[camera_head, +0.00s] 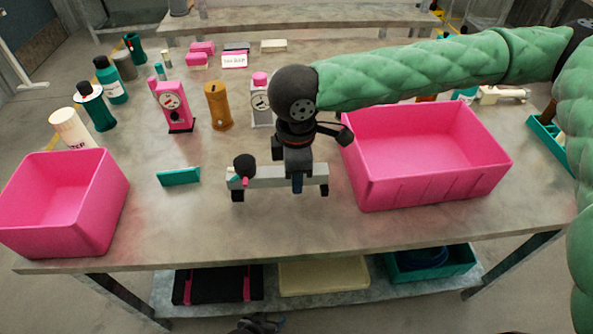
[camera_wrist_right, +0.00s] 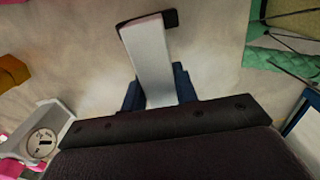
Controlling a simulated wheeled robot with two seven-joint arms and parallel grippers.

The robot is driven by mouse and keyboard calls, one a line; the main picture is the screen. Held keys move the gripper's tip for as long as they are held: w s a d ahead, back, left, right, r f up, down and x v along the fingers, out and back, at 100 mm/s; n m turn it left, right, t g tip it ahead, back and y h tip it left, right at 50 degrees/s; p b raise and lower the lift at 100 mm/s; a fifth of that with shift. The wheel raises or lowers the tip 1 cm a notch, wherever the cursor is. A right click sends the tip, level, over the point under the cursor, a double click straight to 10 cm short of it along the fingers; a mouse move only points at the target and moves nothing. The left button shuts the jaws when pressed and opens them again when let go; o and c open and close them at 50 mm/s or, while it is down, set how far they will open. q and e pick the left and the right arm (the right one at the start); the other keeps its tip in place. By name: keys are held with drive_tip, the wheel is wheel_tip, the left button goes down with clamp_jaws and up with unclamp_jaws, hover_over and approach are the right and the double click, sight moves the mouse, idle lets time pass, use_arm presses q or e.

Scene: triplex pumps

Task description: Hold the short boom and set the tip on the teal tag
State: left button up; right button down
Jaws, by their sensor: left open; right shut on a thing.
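The short boom (camera_head: 262,177) is a pale grey bar with black feet and a dark round knob at its left end. My right gripper (camera_head: 297,183) reaches down from above and is shut on its right part. In the right wrist view the bar (camera_wrist_right: 151,55) runs between two dark blue fingers (camera_wrist_right: 160,90), its black end pointing away. The teal tag (camera_head: 178,177) stands on the table left of the boom, with a gap between them. Whether the boom touches the table is unclear. My left gripper (camera_head: 256,325) is low at the bottom edge, below the table, open and mostly cut off.
A pink bin (camera_head: 70,215) stands at the left and a larger pink bin (camera_head: 430,192) close right of the boom. Pink gauges (camera_head: 175,107), an orange cylinder (camera_head: 218,106) and several bottles stand behind. The table between tag and boom is clear.

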drive_tip(key=shift+f+b, duration=0.4)
drive_tip(key=shift+f, duration=1.45)
idle(0.9)
